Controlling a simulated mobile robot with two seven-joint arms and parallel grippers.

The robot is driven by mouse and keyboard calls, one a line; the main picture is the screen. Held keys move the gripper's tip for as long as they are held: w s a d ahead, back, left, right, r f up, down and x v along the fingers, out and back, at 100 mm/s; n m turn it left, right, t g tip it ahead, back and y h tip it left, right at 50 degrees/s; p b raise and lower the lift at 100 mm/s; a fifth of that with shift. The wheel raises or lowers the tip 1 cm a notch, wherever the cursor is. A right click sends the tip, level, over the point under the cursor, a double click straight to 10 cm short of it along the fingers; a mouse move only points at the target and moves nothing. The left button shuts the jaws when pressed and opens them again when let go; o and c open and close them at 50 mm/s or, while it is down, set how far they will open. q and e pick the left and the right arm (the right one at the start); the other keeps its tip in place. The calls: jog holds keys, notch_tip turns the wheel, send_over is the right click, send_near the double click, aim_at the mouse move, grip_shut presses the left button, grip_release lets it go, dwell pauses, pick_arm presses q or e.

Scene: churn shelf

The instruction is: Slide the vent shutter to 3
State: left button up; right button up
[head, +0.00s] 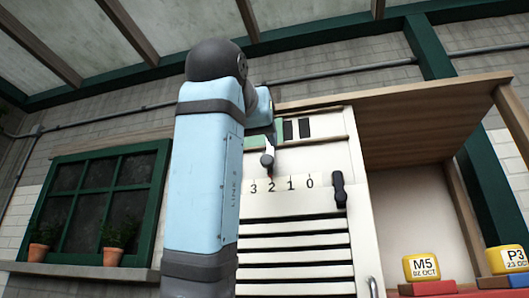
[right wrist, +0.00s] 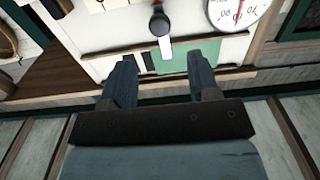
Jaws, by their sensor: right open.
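The white vent panel (head: 300,208) carries a printed row 3, 2, 1, 0 from left to right, with dark slots below. A dark knob (head: 267,160) stands above the row, its tip close to 2. In the right wrist view the knob (right wrist: 158,22) has a pale stem and lies beyond my fingertips, near the middle between them. My right gripper (right wrist: 160,70) is open and empty, in front of a green strip (right wrist: 188,58) with dark openings beside it. In the head view my right arm hides most of this gripper. My left gripper is not in view.
A black handle (head: 339,190) sits on the panel's right side. A round gauge (right wrist: 237,10) is near the knob in the right wrist view. A wooden shelf (head: 400,105) juts out at right, with yellow labelled blocks (head: 421,267) below. A green window (head: 95,200) is at left.

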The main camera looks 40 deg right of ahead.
aim_at(266, 158)
jog(key=p+x, duration=0.1)
jog(key=x, duration=0.6)
jog(key=shift+w+d+p, duration=0.2)
jog(key=shift+d+p, duration=0.05)
jog(key=shift+p, duration=0.1)
jog(key=shift+w+d, duration=0.35)
jog(key=c, duration=0.3)
grip_shut()
